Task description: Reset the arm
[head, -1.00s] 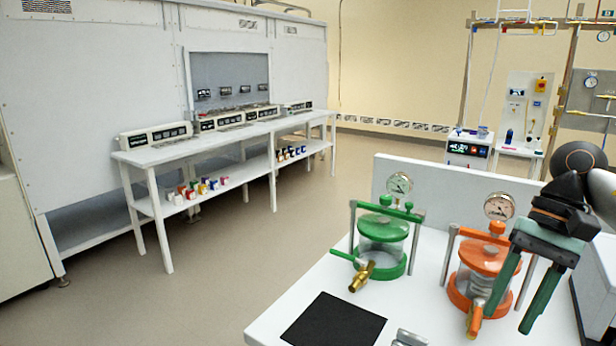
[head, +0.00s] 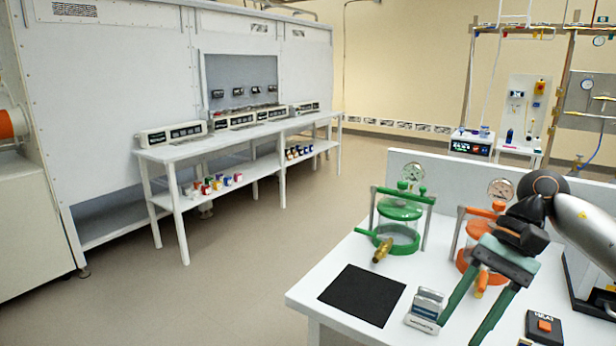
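One arm of mine comes in from the right in the head view, and its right gripper (head: 457,330) hangs over the white table. Its two green fingers are spread apart with nothing seen between them. It is in front of the orange-lidded vessel (head: 479,228) and hides part of it. The fingers are beside a small silver and white device (head: 425,309); I cannot tell whether they touch it. My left gripper is not in view.
A green-lidded vessel (head: 400,211) with a brass valve stands on the table (head: 334,262), behind a black mat (head: 362,295). A black box with an orange switch (head: 544,327) is at the right. A long white bench (head: 215,146) stands at the back left; the floor between is clear.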

